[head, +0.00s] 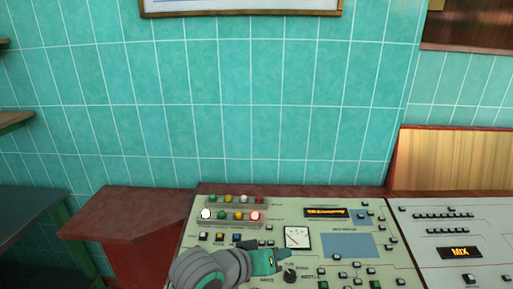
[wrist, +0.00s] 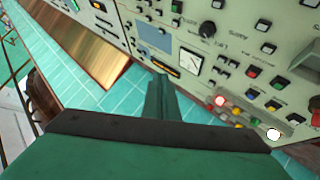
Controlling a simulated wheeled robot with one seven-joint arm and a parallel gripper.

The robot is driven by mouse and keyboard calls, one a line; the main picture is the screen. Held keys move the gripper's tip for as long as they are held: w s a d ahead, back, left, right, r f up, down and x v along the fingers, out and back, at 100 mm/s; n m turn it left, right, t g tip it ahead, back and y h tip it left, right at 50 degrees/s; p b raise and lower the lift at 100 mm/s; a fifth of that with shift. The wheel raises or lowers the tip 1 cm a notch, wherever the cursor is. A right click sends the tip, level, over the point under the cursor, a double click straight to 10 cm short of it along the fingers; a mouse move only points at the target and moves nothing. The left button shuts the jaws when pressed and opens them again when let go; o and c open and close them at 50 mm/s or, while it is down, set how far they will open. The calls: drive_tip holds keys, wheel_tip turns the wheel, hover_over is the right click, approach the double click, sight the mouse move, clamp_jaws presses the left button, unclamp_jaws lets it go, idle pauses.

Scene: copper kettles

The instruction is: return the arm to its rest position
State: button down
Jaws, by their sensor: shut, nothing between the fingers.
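My gripper (head: 280,259) is at the bottom of the head view, in front of the pale control panel (head: 372,210). Its teal fingers point right, close to a black knob (head: 290,275) and below a white dial gauge (head: 297,237). In the wrist view, my gripper (wrist: 158,88) shows as two teal fingers pressed together with nothing between them. The panel (wrist: 228,28) fills the upper right of that view. I cannot tell whether the fingertips touch the panel. My grey arm hides part of its lower left.
Lit white (head: 206,213) and red (head: 255,216) lamps sit in a strip on the panel. A second panel with a "MIX" display (head: 460,252) stands at right. A red-brown ledge (head: 130,215) is at left, before a teal tiled wall (head: 250,100). A dark table (head: 30,215) is far left.

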drive_tip(key=w+d+n+t+h, duration=0.2)
drive_tip(key=d+n+t, duration=0.2)
drive_tip(key=d+t, duration=0.15)
drive_tip(key=s+a+f+n+t+y, duration=0.1)
drive_tip(key=s+f+n+y, duration=0.1)
drive_tip(key=f, duration=0.4)
drive_tip(key=s+a+f+n+t+y, duration=0.1)
drive_tip(key=s+a+f+y, duration=0.1)
drive_tip(key=s+f+y, duration=0.2)
drive_tip(key=s+a+f+n+t+y, duration=0.1)
drive_tip(key=s+a+f+n+y, duration=0.1)
drive_tip(key=s+f, duration=0.5)
drive_tip(key=shift+s+f+n+y, duration=0.25)
drive_tip(key=shift+f+y, duration=0.25)
drive_tip(key=shift+f, duration=0.35)
drive_tip(key=s+a+f+m, duration=0.1)
drive_tip(key=s+a+m, duration=0.1)
drive_tip(key=s, duration=0.6)
drive_tip(key=s+a+f+m+g+y, duration=0.1)
drive_tip(key=s+a+f+m, duration=0.1)
drive_tip(key=s, duration=0.6)
drive_tip(key=s+a+f+m, duration=0.1)
drive_tip(key=s+m, duration=0.3)
drive_tip(key=s, duration=0.4)
drive_tip(key=shift+a+f, duration=0.35)
drive_tip(key=shift+a, duration=0.35)
drive_tip(key=shift+a, duration=0.1)
drive_tip(key=shift+s, duration=0.1)
